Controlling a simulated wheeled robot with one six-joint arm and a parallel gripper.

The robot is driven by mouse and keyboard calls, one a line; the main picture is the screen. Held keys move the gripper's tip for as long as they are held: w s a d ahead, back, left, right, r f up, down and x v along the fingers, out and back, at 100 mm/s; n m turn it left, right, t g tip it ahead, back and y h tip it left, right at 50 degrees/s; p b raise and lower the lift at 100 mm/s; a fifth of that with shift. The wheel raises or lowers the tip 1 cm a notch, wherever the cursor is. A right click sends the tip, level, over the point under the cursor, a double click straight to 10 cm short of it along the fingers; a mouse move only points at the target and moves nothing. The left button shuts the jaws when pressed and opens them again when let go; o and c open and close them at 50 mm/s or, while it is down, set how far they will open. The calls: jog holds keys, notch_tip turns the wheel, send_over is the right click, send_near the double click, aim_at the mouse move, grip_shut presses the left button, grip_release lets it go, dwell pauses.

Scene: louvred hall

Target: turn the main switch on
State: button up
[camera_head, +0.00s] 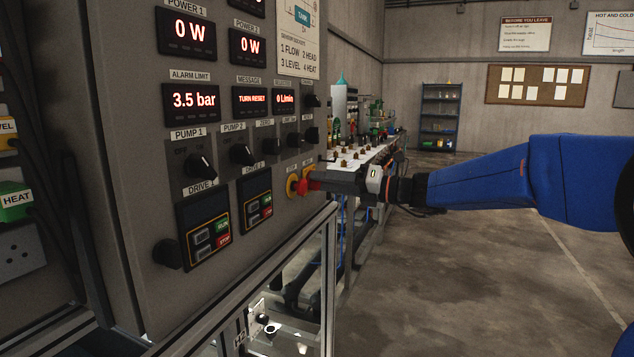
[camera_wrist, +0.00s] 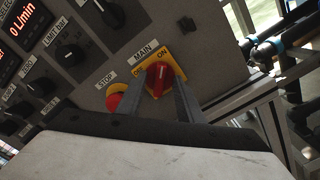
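The main switch (camera_wrist: 160,78) is a red rotary handle on a yellow plate, under a MAIN label. OFF is printed at its left and ON at its upper right. The handle stands nearly upright in the wrist view, between the two words. In the head view the switch (camera_head: 308,186) is at the panel's right edge, partly hidden by my gripper (camera_head: 326,184). My gripper's fingers (camera_wrist: 160,92) reach to the handle, one on each side. I cannot tell whether they press on it or leave a small gap.
A red stop button (camera_wrist: 115,98) on yellow sits just left of the switch. Panel knobs (camera_head: 242,154) and lit displays (camera_head: 190,103) are further left; the message display (camera_head: 251,98) reads TURN RESET. A metal frame (camera_head: 325,270) stands below. The floor (camera_head: 500,270) at right is clear.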

jog(key=v, duration=0.6)
jog(key=shift+d, duration=0.35)
jog(key=shift+s, duration=0.1)
jog(key=v, duration=1.7)
jog(key=shift+d, duration=0.2)
jog(key=shift+s+r, duration=0.1)
jog(key=shift+r, duration=0.05)
jog(key=shift+c, duration=0.5)
dwell(0.9)
jog(key=shift+a, duration=0.1)
